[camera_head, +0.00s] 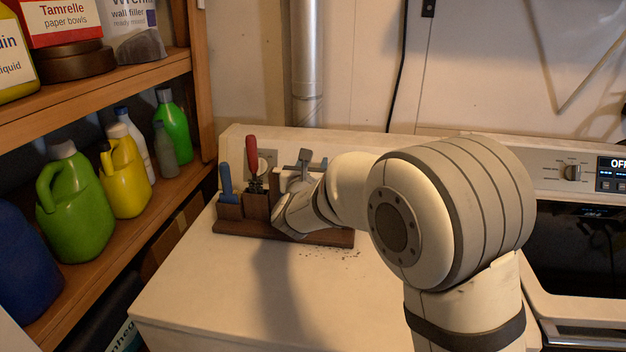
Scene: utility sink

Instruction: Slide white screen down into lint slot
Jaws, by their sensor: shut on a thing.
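My gripper (287,207) is at the wooden tool holder (329,237) on top of the white machine, over the holder's middle and right part. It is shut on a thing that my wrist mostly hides. A small pale piece (282,179) shows just beyond the gripper and may be part of the white screen; its outline is unclear. A grey T-shaped piece (305,161) stands up behind the gripper. I cannot make out the lint slot, nor whether the held thing touches or sits in it.
A blue-handled tool (226,183) and a red-handled brush (252,160) stand upright in the holder, close left of my gripper. Dark crumbs lie in front of it. The machine's top (220,292) is clear toward the front left. A bottle shelf (110,245) stands left.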

